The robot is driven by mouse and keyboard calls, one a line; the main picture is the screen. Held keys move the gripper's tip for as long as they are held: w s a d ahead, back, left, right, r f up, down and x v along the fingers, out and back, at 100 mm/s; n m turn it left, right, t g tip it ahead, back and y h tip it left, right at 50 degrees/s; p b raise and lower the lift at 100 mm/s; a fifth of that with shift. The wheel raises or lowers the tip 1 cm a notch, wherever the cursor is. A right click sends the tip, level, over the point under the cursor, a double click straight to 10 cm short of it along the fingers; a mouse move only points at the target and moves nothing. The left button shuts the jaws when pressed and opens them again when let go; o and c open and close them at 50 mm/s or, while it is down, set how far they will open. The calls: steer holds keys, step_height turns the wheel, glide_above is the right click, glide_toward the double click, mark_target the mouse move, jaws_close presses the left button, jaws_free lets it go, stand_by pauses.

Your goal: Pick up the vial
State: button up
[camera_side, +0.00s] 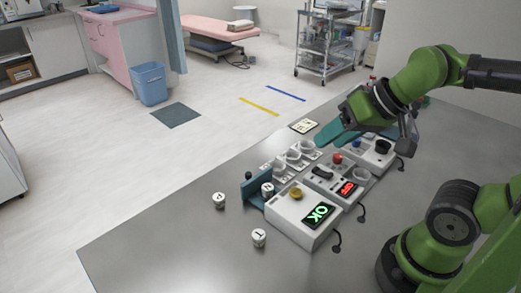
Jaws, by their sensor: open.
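Small white capped cylinders that look like vials stand at the near left: one (219,200) on the table's left part, one (259,238) nearer the front, and one (268,189) at a teal holder beside the boxes. Each has a dark mark on top. I cannot tell which one is the task's vial. My gripper (332,134) is over the far part of the row of devices, away from these cylinders. A long teal finger shows; the other is mostly hidden. The gripper is open, and nothing shows held in it.
A white box with a green OK display (318,214) and a box with a red display (347,188) stand mid-table. White cups (293,155) sit in a rack behind them.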

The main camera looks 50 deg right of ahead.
steer(key=n+g, duration=0.3)
steer(key=n, duration=0.6)
glide_toward(268, 187)
steer(key=x, duration=0.3)
steer(key=shift+s+f, duration=0.1)
steer(key=shift+s, duration=0.2)
steer(key=shift+w+x, duration=0.15)
steer(key=shift+x, duration=1.3)
steer(key=shift+w+x, duration=0.15)
steer(key=shift+x, duration=1.3)
